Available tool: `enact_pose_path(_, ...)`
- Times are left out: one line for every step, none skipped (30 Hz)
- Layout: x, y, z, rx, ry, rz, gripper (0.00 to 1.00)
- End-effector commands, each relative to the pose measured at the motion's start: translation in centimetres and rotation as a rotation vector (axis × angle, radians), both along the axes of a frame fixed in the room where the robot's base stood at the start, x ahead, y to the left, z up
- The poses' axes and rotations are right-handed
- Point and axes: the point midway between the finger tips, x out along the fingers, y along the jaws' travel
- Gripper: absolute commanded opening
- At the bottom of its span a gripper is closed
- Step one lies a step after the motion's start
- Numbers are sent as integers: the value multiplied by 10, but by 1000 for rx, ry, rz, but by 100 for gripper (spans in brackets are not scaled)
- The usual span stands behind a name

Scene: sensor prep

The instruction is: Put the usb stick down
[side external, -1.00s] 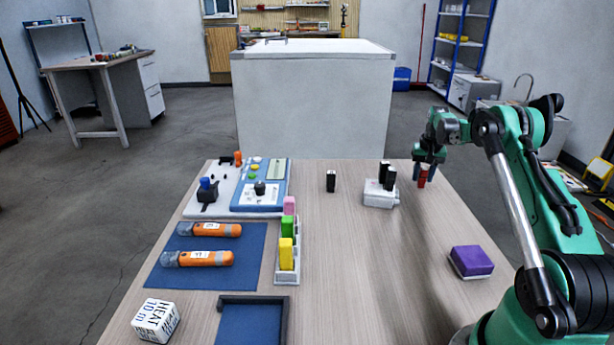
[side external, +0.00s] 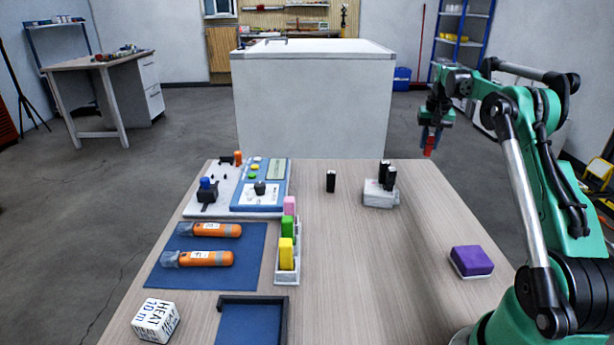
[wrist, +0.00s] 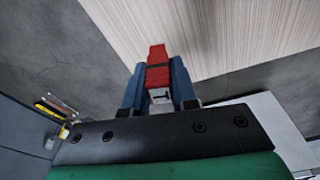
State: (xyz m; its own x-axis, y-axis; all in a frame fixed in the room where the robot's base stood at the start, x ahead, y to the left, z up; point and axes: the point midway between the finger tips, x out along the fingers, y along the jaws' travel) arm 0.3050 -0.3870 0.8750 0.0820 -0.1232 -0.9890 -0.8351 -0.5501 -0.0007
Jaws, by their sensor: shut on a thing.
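A red usb stick (side external: 428,146) is held in my gripper (side external: 432,128), raised above the back right part of the table. In the wrist view the red stick (wrist: 158,68) with a dark band sits between the two blue fingers of my gripper (wrist: 160,85), and its light metal end points back toward the palm. The fingers are shut on it. The table top (wrist: 200,30) shows beyond the stick in that view.
A white block (side external: 378,198) with black sticks stands left of my gripper; one black stick (side external: 331,181) stands alone. A purple block (side external: 471,261) lies front right. A white rack (side external: 287,270) holds pink, green and yellow sticks. A blue tray (side external: 250,325) is at the front. The table's middle (side external: 370,260) is clear.

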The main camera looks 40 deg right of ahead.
Motion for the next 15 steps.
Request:
enact_pose_path(3,4,5,3,1,-19,0)
enact_pose_path(5,7,7,5,1,-40,0)
enact_pose_path(8,13,9,9,2,-75,0)
enact_pose_path(12,18,11,12,3,-110,0)
enact_pose_path(15,25,12,16,5,-149,0)
enact_pose_path(20,34,14,21,6,-210,0)
enact_pose_path(24,42,15,25,9,-259,0)
enact_pose_path(27,49,16,26,10,-311,0)
enact_pose_path(32,60,17,28,11,-382,0)
enact_pose_path(35,68,18,29,13,-436,0)
enact_pose_path(38,76,20,29,14,-490,0)
enact_pose_path(41,86,21,27,14,-559,0)
enact_pose_path(43,93,22,24,15,-608,0)
enact_pose_path(45,100,23,24,14,-656,0)
enact_pose_path(47,109,24,20,14,-716,0)
